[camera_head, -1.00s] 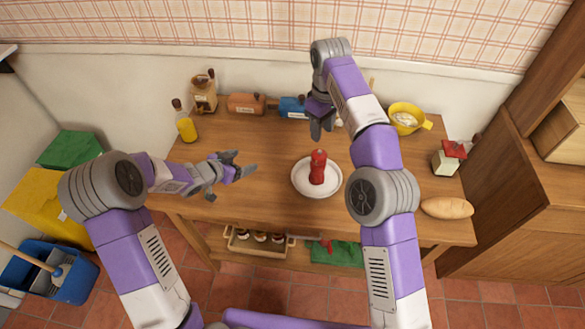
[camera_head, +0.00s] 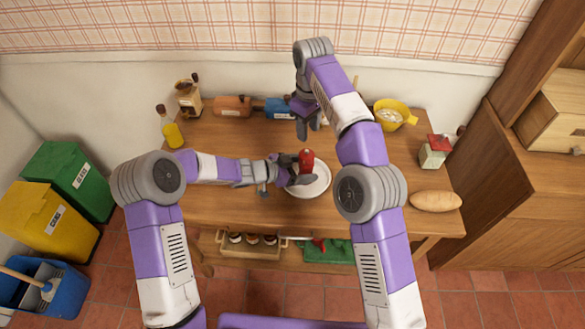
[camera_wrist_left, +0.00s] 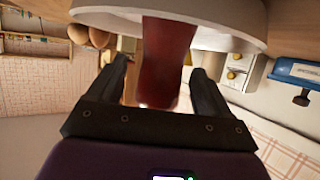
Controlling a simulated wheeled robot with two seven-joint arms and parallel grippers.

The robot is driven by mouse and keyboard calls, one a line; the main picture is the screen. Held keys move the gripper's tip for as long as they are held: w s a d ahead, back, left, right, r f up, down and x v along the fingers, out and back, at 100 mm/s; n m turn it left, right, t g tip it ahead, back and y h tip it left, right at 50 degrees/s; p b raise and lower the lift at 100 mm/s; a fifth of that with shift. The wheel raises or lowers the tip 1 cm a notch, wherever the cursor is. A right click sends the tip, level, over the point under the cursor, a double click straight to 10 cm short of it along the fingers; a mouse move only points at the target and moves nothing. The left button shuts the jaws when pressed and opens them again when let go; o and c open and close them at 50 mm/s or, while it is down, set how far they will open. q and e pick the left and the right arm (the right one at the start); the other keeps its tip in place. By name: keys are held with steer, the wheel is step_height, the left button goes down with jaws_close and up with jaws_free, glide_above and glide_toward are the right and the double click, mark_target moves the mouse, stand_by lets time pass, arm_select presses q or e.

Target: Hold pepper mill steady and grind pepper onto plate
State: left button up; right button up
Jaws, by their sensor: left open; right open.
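The red pepper mill (camera_head: 306,159) stands upright on the white plate (camera_head: 318,187) on the wooden table. My left gripper (camera_head: 294,174) is open at the mill, its fingers covering the mill's lower part in the head view. In the left wrist view the mill (camera_wrist_left: 167,55) lies between the two open fingers (camera_wrist_left: 158,88), with the plate (camera_wrist_left: 100,18) beyond; I see a gap on each side, and no grip. My right gripper (camera_head: 308,128) is open, pointing down above the table behind the mill.
A yellow bowl (camera_head: 393,114), a bread loaf (camera_head: 436,201) and a red-topped box (camera_head: 435,152) are on the right. An oil bottle (camera_head: 170,128), a grinder (camera_head: 188,99), an orange container (camera_head: 233,106) and a blue container (camera_head: 279,107) line the back left. The left front tabletop is clear.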

arm_select(q)
steer(key=shift+w+d+f, duration=0.25)
steer(key=shift+w+d, duration=0.05)
steer(key=shift+d, duration=0.15)
steer(key=c, duration=1.1)
steer(key=shift+c, duration=0.2)
